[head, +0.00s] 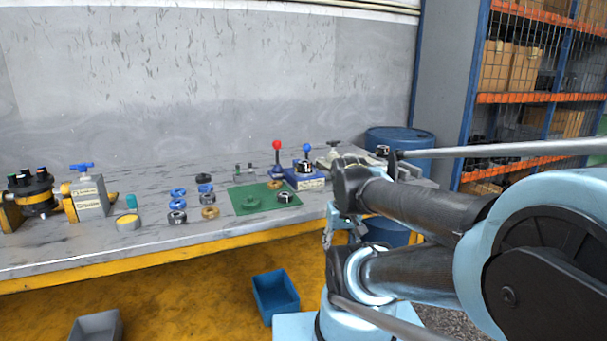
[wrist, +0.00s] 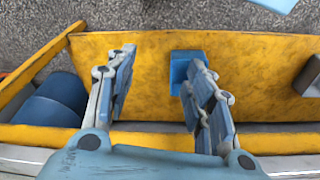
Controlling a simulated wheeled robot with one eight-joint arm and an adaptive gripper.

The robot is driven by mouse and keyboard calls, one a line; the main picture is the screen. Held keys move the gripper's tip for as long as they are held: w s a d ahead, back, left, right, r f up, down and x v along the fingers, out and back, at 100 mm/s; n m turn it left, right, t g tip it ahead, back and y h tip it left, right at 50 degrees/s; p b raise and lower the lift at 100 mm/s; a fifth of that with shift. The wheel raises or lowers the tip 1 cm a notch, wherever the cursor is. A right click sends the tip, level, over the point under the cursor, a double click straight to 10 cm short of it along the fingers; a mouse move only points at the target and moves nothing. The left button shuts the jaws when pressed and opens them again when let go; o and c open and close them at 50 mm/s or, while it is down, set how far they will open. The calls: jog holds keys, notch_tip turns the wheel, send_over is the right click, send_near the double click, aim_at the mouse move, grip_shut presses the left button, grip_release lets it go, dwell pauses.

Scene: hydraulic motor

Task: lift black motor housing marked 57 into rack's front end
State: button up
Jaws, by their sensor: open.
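A black motor housing (head: 36,193) with several coloured ports on top sits on yellow supports at the far left of the bench in the head view. No number 57 can be read on it, and I cannot tell whether the yellow supports are the rack. My gripper (wrist: 158,68) is open and empty in the wrist view, its two fingers wide apart above the yellow floor surface. It is far to the right of the black housing, near the bench's front edge, and in the head view my arm largely hides it.
The bench (head: 160,240) holds several rings, a green mat (head: 240,207), a grey dispenser (head: 88,197) and a blue block (head: 303,180). A blue bin (head: 275,297) and a grey bin (head: 97,326) stand below. Blue barrels (wrist: 50,98) stand beside the bench.

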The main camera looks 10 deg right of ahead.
jog(key=shift+o, duration=2.6)
notch_tip(320, 180, up, 2)
jog(key=shift+r+n, duration=0.15)
jog(key=shift+n, duration=0.15)
jog(key=w+a+r+n+g, duration=0.25)
jog(key=w+r+n, duration=0.85)
jog(key=w+r, duration=1.3)
jog(key=w+a+r+n, duration=0.2)
jog(key=w+n, duration=0.1)
jog(key=w, duration=0.4)
jog(key=w+a+r+n, duration=0.1)
jog(key=w+a+n, duration=0.15)
jog(key=w, duration=0.45)
send_near(304, 172)
jog(key=w, duration=0.1)
jog(key=w+f, duration=0.1)
jog(key=w, duration=0.1)
jog(key=shift+d, duration=0.1)
jog(key=shift+s+f, duration=0.15)
jog(key=shift+f, duration=1.5)
jog(key=shift+s+f, duration=0.15)
jog(key=shift+f, duration=1.5)
